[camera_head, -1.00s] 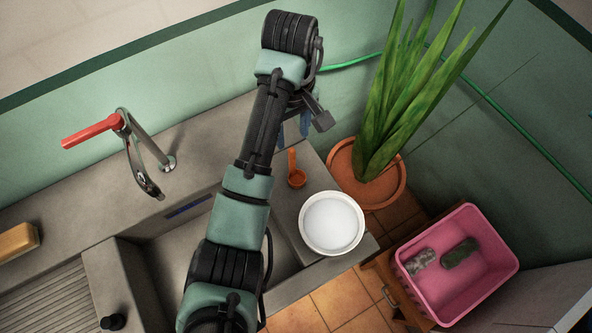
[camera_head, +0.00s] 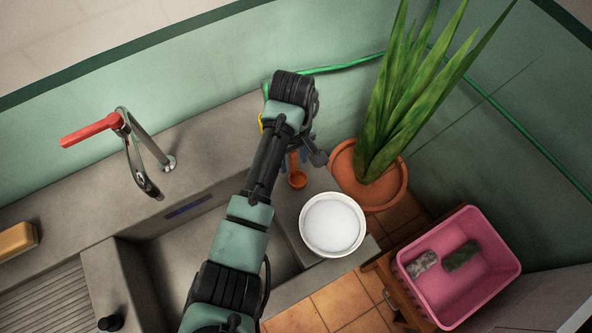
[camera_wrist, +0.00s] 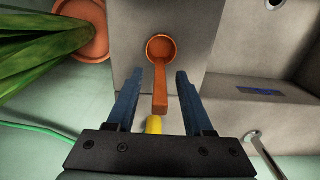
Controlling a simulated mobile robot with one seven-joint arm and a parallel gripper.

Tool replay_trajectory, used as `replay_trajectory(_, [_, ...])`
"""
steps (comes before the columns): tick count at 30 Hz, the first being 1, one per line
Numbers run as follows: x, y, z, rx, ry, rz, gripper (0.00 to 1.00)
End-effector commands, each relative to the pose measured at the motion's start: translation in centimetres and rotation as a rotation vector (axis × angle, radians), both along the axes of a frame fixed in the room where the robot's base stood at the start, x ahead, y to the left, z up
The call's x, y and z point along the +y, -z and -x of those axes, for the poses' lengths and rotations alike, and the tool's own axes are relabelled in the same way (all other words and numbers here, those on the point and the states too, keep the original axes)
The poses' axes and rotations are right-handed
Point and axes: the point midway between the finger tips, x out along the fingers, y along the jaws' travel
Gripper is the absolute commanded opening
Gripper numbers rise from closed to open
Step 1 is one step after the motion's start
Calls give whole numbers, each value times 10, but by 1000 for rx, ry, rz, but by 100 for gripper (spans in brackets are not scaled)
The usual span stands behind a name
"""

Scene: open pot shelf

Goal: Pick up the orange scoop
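The orange scoop (camera_head: 298,180) lies on the grey counter right of the sink, just behind the white bowl. In the wrist view the scoop (camera_wrist: 161,50) has its round cup away from my gripper, and its handle points back between the fingers. My gripper (camera_wrist: 157,80) is open, with one blue finger on each side of the handle and gaps on both sides. In the head view my gripper (camera_head: 304,158) is above the handle end and partly hidden by my wrist. I cannot tell the exact height of the fingers above the counter.
A white bowl (camera_head: 332,224) with white contents stands in front of the scoop. A potted plant (camera_head: 368,185) is close on the right. A yellow object (camera_wrist: 154,125) lies behind the handle. The sink (camera_head: 190,245) with its red-handled tap (camera_head: 140,150) is left; a pink crate (camera_head: 480,290) is lower right.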

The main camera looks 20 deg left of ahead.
Motion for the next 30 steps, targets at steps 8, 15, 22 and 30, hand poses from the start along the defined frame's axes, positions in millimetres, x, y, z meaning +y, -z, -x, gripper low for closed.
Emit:
replay_trajectory(8, [0, -1, 0, 0, 0, 0, 0])
replay_trajectory(15, [0, -1, 0, 0, 0, 0, 0])
replay_trajectory(22, [0, -4, -1, -1, 0, 0, 0])
replay_trajectory(30, [0, -51, -2, -5, 1, -1, 0])
